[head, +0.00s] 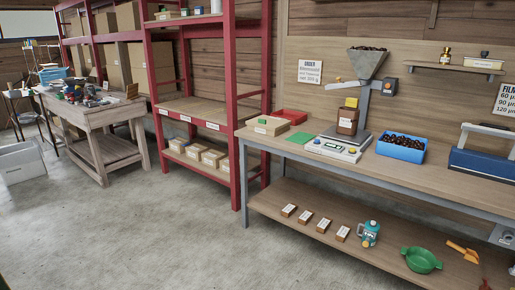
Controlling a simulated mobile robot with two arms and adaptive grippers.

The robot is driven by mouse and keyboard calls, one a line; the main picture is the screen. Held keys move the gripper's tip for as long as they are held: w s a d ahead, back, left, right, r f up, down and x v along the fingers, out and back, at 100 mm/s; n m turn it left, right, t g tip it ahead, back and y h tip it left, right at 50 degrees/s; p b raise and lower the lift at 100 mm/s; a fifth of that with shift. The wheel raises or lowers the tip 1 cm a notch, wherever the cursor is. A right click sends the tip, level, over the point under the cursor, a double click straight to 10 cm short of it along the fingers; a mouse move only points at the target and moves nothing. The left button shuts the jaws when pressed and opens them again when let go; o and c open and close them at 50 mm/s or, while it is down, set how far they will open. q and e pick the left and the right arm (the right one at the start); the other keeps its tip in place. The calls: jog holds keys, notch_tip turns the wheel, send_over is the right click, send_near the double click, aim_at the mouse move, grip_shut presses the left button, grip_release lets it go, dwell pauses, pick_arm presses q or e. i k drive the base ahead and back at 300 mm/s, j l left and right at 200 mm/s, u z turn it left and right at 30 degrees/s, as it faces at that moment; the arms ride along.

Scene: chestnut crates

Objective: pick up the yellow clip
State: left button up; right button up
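I cannot tell for certain which thing is the yellow clip. A small yellow piece (351,102) shows at the top of a brown container (347,121) with a pale label, under the grey funnel (366,65) on the right-hand bench. Another yellow thing (132,91) lies at the right end of the far wooden table (95,117). Both are too small to make out their shape. Neither of my grippers is in view.
The right-hand bench (445,178) also holds a scale (338,147), a blue bin of dark pieces (401,147) and a red tray (290,116). A red shelf rack (236,130) stands left of it. A grey crate (20,163) stands far left. The concrete floor (150,230) between is clear.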

aim_at(350, 102)
jog(key=i+z, duration=0.1)
jog(key=i, duration=0.45)
jog(key=i+j+z, duration=0.1)
jog(key=i, duration=0.5)
jog(key=i+j+z, duration=0.1)
jog(key=i, duration=0.45)
jog(key=i+j+z, duration=0.15)
jog(key=i+z, duration=0.35)
jog(key=i+j+z, duration=0.2)
jog(key=z, duration=0.25)
jog(key=i+j+z, duration=0.3)
jog(key=j+z, duration=0.2)
jog(key=i+j+z, duration=0.15)
jog(key=j+z, duration=0.3)
